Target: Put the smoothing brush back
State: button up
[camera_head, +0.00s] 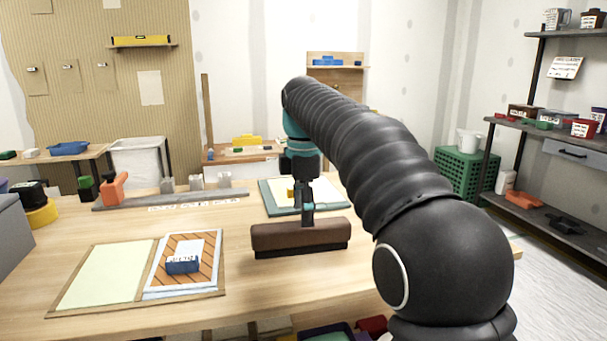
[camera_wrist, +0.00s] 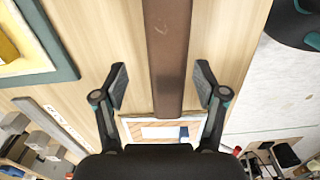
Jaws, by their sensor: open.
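The smoothing brush (camera_head: 300,237) is a long brown bar with a dark lower edge, near the front of the wooden workbench (camera_head: 240,285). It looks upright, bar lying across the picture. In the wrist view the brush (camera_wrist: 167,45) runs lengthwise down the middle. My gripper (camera_head: 308,212) is directly above the brush, pointing down. In the wrist view my open gripper (camera_wrist: 161,72) has one finger on each side of the bar, with visible gaps. Whether the fingers reach down beside the bar is hard to tell.
A framed board (camera_head: 105,275) with a pale panel and a slatted panel carrying a blue block (camera_head: 183,265) lies left. A grey strip (camera_head: 130,203) with several holders and an orange tool (camera_head: 114,188) is behind. A green-edged tray (camera_head: 272,206) lies behind my gripper.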

notch_tip(320, 180, up, 7)
jog(key=shift+r, duration=0.2)
dwell(0.4)
jog(key=s+d+f+m+t, duration=0.2)
jog(key=s+d+f+m, duration=0.4)
jog(key=s, duration=0.4)
jog(key=s+d+f+m+t, duration=0.2)
jog(key=s+d+f+m, duration=0.2)
jog(key=s+d+m, duration=0.5)
jog(key=s+d+f+m+t, duration=0.1)
jog(key=s+d+f+m, duration=0.1)
jog(key=s+f+m, duration=0.3)
jog(key=s+f, duration=0.4)
jog(key=f, duration=0.2)
jog(key=shift+s+m+t, duration=0.3)
jog(key=shift+s, duration=0.1)
